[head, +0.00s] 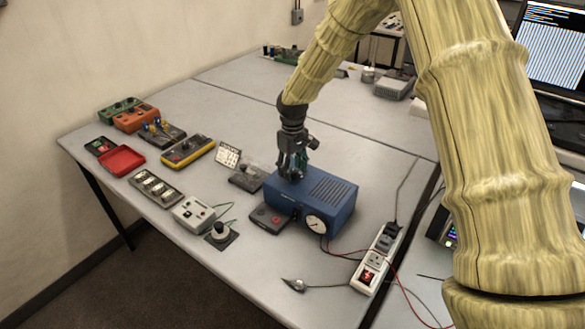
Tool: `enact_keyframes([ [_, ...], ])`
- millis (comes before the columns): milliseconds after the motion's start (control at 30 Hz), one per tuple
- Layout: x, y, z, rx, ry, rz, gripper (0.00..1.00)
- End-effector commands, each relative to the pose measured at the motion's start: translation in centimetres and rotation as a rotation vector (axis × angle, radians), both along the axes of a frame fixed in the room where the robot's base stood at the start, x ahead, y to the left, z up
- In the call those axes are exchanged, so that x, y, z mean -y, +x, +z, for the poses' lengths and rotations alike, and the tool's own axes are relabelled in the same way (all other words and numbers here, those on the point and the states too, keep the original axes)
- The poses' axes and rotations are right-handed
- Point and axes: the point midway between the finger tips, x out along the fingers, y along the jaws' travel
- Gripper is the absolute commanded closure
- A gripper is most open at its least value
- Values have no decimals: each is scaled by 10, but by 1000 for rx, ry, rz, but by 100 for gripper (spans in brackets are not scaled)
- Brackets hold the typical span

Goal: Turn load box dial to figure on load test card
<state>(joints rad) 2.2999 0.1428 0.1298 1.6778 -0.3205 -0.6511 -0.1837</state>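A blue box (312,199) with a slotted top stands on the table, with a round white-faced dial or gauge (317,224) on its front. I cannot tell whether this box or another unit is the load box. My gripper (293,172) points down at the left part of the blue box's top; contact and finger opening are too small to tell. A small white card (228,156) with dark print stands left of the box; its figures are unreadable.
A dark unit with a red button (270,217) lies against the blue box's left front. A power strip (376,259) and cables lie to its right. A red tray (120,160), a yellow meter (188,150) and other instruments fill the left side. The table behind is mostly clear.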

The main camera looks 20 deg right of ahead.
Motion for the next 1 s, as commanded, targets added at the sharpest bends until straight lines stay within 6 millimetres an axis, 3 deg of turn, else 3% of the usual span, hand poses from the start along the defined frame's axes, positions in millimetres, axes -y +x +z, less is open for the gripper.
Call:
enact_keyframes([
  [333, 0, -1, 10, -2, 0, 0, 51],
  [800, 1, 0, 91, 1, 0, -1, 51],
  [1000, 1, 0, 112, 1, 1, -1, 51],
])
